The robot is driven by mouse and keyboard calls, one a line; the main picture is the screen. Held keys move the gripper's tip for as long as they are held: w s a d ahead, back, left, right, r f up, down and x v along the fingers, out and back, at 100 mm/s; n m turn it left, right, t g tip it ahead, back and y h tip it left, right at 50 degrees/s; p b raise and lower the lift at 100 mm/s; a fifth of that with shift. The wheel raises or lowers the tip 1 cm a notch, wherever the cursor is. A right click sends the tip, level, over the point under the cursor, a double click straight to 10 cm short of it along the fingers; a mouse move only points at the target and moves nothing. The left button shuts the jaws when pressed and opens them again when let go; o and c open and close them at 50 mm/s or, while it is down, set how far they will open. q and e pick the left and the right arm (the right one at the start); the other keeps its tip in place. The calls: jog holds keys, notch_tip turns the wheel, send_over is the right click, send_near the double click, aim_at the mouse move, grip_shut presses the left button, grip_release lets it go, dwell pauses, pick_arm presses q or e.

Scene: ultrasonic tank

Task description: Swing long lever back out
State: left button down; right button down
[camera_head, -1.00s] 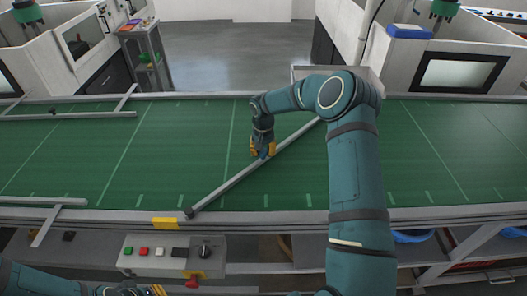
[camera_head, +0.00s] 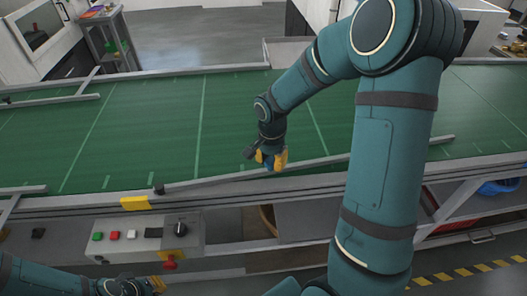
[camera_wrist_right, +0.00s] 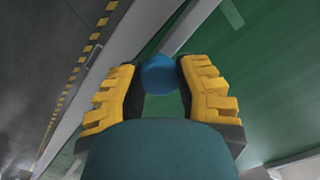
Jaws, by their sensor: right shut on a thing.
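The long lever (camera_head: 330,161) is a thin grey bar low over the green belt. Its dark pivot end (camera_head: 159,189) sits at the front rail. The bar runs right at a shallow angle to the rail, passing behind my right arm, and its far end shows beyond. My right gripper (camera_head: 270,162) is at the bar's left-middle part. In the right wrist view its yellow fingers stand on both sides of a round blue knob (camera_wrist_right: 160,74), shut on it. My left gripper (camera_head: 150,287) is at the bottom left edge, partly cut off; its fingers are unclear.
The green conveyor belt (camera_head: 150,120) is mostly clear. A shorter grey bar (camera_head: 60,101) lies at its far left. A control box (camera_head: 145,236) with buttons and a knob hangs below the front rail. A blue bin (camera_head: 500,186) is under the right side.

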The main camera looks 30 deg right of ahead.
jog(key=s, duration=0.1)
jog(key=s+a+m+b, duration=0.1)
jog(key=s, duration=0.1)
jog(key=shift+a+f, duration=0.15)
jog(key=shift+a, duration=0.05)
jog(key=shift+s+a, duration=0.1)
jog(key=shift+s, duration=0.15)
jog(key=c, duration=0.5)
grip_release()
jog(key=shift+s, duration=0.1)
jog(key=shift+r, duration=0.45)
notch_tip(320, 180, up, 11)
jog(key=shift+r, duration=0.1)
